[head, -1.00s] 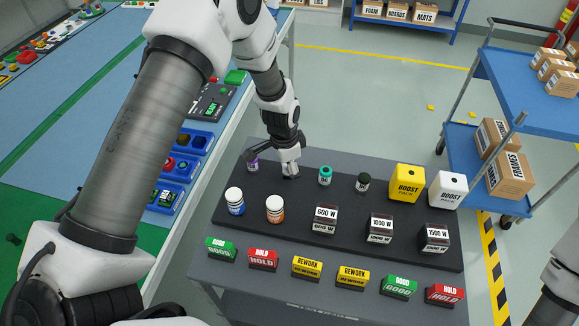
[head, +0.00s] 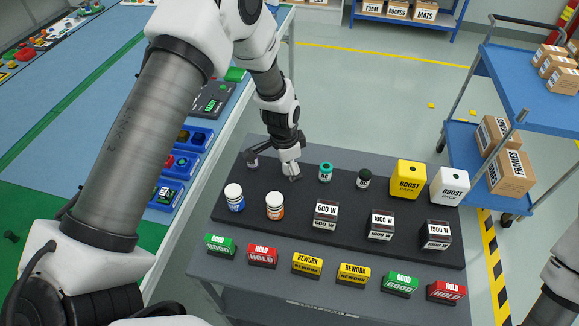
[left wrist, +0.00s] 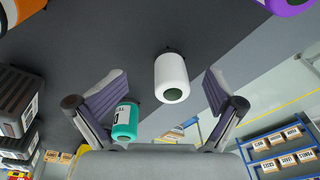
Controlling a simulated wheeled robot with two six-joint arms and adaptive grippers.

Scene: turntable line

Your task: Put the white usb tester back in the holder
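The white usb tester, a white cylinder with a dark green end (left wrist: 171,78), shows in the left wrist view between my two spread fingers, with gaps on both sides. My left gripper (left wrist: 163,95) is open around it; in the head view the gripper (head: 292,178) is low over the back row of the dark holder board (head: 240,222) and hides the tester. I cannot tell whether the tester is fully seated. My right gripper is out of view.
A teal cylinder (left wrist: 125,120) is close beside one finger; it also shows in the head view (head: 325,173). A purple item (left wrist: 287,5) is on the other side. Orange (head: 275,206) and blue (head: 234,197) labelled bottles stand in front. A blue trolley (head: 520,75) stands at right.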

